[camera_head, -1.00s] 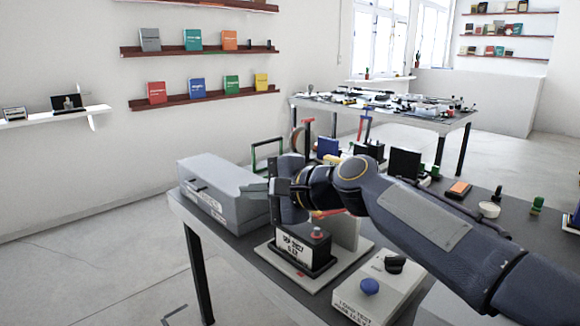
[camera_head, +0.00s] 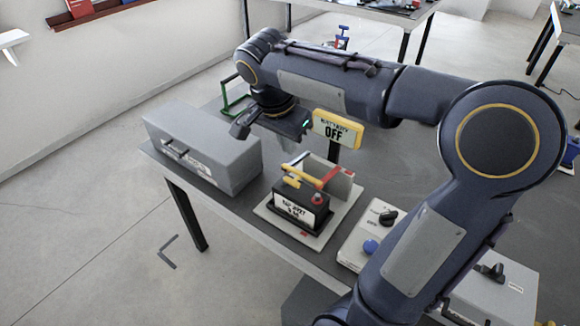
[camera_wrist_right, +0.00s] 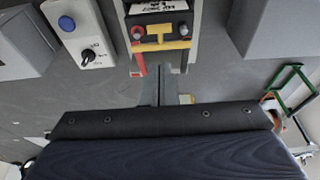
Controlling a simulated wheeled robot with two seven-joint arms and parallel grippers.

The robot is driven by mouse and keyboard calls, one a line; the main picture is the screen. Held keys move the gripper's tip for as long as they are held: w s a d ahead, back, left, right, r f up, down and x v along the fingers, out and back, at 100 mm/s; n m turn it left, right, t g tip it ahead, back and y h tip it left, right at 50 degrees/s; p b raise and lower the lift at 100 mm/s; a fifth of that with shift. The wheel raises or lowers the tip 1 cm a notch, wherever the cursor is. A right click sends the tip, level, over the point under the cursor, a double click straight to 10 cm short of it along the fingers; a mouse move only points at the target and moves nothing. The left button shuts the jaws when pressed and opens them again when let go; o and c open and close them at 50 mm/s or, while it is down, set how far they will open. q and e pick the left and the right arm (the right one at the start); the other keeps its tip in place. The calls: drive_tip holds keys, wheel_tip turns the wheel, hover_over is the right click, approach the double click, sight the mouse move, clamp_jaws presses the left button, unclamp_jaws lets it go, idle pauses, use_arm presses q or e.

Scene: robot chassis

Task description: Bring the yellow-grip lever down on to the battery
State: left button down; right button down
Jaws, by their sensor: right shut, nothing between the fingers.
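The black battery (camera_head: 301,205) with a white label stands upright on a pale base plate (camera_head: 323,234). The yellow-grip lever (camera_head: 302,177) lies low across the battery's top; I cannot tell if it touches. In the right wrist view the yellow grip (camera_wrist_right: 166,46) forms a T shape between the terminals of the battery (camera_wrist_right: 160,18). A red bar (camera_head: 332,175) sits beside it. My right gripper (camera_head: 240,124) is shut and empty, behind and above the battery, apart from the lever. Its fingers (camera_wrist_right: 166,82) also show in the right wrist view. My left gripper is out of view.
A grey case (camera_head: 205,148) stands left of the battery. A box with a black knob and blue button (camera_head: 370,246) is to the right. A green frame (camera_head: 236,95) stands at the table's back left.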

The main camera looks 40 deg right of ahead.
sight(291, 183)
drive_tip(key=x, duration=0.6)
drive_tip(key=a+x, duration=0.1)
drive_tip(key=x, duration=0.3)
drive_tip(key=shift+s+f, duration=0.15)
drive_tip(key=shift+f, duration=0.05)
drive_tip(key=shift+h, duration=0.6)
drive_tip(key=f+b, duration=0.1)
drive_tip(key=b, duration=0.1)
drive_tip(key=a+f+b, duration=0.1)
drive_tip(key=f+b, duration=0.1)
drive_tip(key=b, duration=0.1)
drive_tip(key=f+b, duration=0.1)
drive_tip(key=b, duration=0.1)
drive_tip(key=shift+s+a+f, duration=0.25)
drive_tip(key=shift+a+f, duration=0.15)
